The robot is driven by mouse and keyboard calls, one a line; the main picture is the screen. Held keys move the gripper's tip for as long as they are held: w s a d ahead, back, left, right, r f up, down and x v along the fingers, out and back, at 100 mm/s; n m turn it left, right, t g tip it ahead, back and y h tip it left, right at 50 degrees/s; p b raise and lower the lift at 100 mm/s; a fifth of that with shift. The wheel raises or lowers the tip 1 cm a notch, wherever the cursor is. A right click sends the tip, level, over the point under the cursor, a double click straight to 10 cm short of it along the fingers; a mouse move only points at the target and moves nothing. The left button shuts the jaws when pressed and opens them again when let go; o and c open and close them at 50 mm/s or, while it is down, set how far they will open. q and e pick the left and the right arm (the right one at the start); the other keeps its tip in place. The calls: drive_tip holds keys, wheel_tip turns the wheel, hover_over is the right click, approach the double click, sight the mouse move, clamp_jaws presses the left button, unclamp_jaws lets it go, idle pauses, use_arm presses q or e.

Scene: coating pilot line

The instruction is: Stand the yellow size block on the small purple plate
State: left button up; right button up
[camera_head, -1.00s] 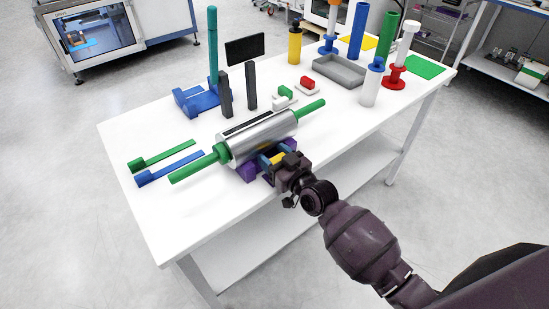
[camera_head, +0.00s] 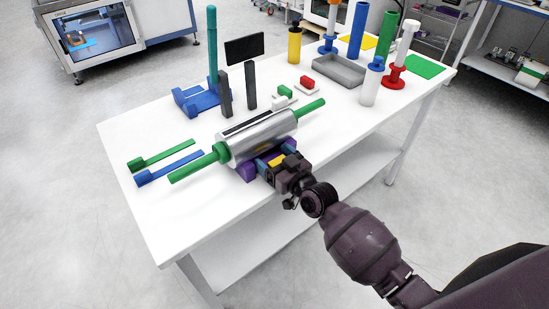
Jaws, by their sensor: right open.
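The yellow size block (camera_head: 277,160) shows as a small yellow patch at the front edge of the table, between the fingers of my right gripper. The right gripper (camera_head: 276,156) is open around or just above it; I cannot tell whether a finger touches it. Purple surfaces (camera_head: 248,173) show beneath and beside the fingers, in front of the metal roller. The gripper hides much of them, so I cannot tell whether the block rests on the small purple plate, or whether it stands upright. My left gripper is not in view.
The metal roller (camera_head: 262,139) with green shaft ends lies close behind the gripper. Dark upright posts (camera_head: 251,86) and a blue stand (camera_head: 196,101) are behind it. A grey tray (camera_head: 339,71) and several tall cylinders stand at the back right. The table's front left (camera_head: 165,225) is clear.

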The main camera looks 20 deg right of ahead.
drive_tip(key=v, duration=1.2)
drive_tip(key=s+d+f+m+g+h, duration=0.1)
drive_tip(key=s+d+f+g+h, duration=0.2)
drive_tip(key=s+f, duration=0.4)
drive_tip(key=s+d+f+m+g+h, duration=0.2)
drive_tip(key=s+d+f+h, duration=0.1)
drive_tip(key=s+f, duration=0.4)
drive_tip(key=shift+s+d+g, duration=0.3)
drive_tip(key=shift+s+g, duration=0.1)
drive_tip(key=shift+s, duration=0.8)
drive_tip(key=shift+f, duration=0.1)
